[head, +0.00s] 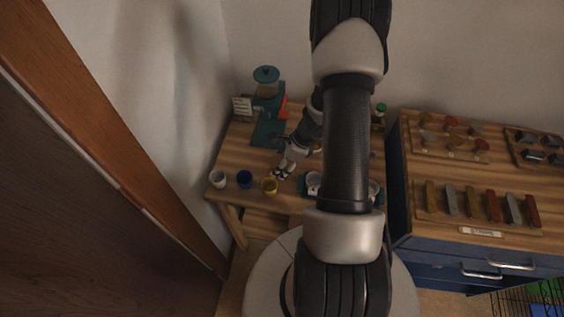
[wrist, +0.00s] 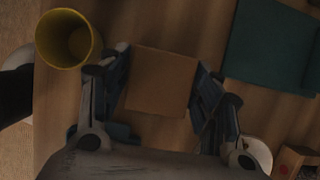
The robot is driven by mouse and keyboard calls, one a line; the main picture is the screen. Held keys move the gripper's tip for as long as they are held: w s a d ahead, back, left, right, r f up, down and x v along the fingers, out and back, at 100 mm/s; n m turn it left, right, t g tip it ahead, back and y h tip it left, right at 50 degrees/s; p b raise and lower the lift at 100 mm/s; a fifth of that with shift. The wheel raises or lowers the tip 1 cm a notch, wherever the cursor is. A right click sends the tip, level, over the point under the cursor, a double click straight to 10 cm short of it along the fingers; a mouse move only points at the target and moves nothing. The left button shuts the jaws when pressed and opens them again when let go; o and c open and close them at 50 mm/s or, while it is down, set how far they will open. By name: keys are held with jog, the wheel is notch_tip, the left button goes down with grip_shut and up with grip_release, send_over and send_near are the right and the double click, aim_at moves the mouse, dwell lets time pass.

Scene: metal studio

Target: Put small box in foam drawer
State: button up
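In the wrist view a small tan-brown box (wrist: 160,82) lies between the two fingers of my gripper (wrist: 162,88). Both blue finger pads lie along its sides, and the gripper looks shut on it. In the head view my gripper (head: 284,172) is low over the wooden table, just behind the yellow cup. The box cannot be made out there. A blue cabinet (head: 425,257) with drawer handles (head: 481,272) stands at the right. I cannot tell which drawer is the foam one, and no foam shows.
A white cup (head: 218,179), a blue cup (head: 245,179) and a yellow cup (head: 269,186) line the table's front left. A teal coffee machine (head: 268,125) stands behind. Blocks and knobs sit on the cabinet top (head: 410,200). My arm hides the table's right part.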

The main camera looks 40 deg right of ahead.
jog(key=shift+o, duration=0.7)
